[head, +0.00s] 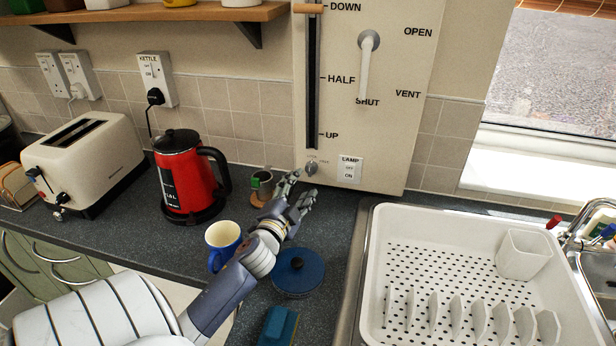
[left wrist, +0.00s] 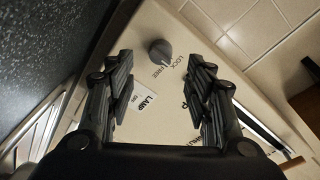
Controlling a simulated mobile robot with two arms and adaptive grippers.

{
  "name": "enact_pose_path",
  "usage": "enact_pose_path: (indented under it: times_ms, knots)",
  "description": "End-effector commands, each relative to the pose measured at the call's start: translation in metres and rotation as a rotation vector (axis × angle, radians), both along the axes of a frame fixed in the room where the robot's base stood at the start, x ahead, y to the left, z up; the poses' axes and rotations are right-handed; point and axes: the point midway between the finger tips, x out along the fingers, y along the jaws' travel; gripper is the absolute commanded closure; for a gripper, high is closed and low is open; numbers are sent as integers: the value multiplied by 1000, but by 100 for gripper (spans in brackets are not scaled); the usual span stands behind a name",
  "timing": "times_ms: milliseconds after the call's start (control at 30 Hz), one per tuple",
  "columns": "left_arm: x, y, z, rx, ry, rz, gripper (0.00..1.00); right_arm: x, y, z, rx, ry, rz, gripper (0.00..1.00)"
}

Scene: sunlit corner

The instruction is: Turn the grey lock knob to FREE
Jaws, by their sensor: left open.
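The grey lock knob (head: 311,168) sits low on the cream panel (head: 385,140), left of the LAMP switch (head: 349,169). In the left wrist view the knob (left wrist: 159,52) shows beside the words LOCK and FREE. I cannot tell for sure which word it points at. My left gripper (head: 301,189) is open and empty, just below and in front of the knob. In the left wrist view, the knob lies ahead, between and beyond the open fingertips (left wrist: 160,72), apart from both. My right gripper is out of view.
A small dark cup (head: 262,183) stands close left of my left gripper. A blue mug (head: 222,240) and blue round lid (head: 298,274) are by my forearm. A red kettle (head: 185,180) stands left, a white dish rack (head: 455,235) right. A lever handle (head: 366,70) sticks out above.

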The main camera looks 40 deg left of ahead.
Motion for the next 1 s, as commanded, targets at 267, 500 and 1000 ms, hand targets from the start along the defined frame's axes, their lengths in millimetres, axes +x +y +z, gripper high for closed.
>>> enact_pose_path:
  times_ms: [267,500,1000]
  knots:
    - [37,15,4,1,-2,0,52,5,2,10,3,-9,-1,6]
    - [57,23,2,1,-1,0,52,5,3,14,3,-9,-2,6]
    - [61,24,1,0,-1,-1,79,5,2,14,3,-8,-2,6]
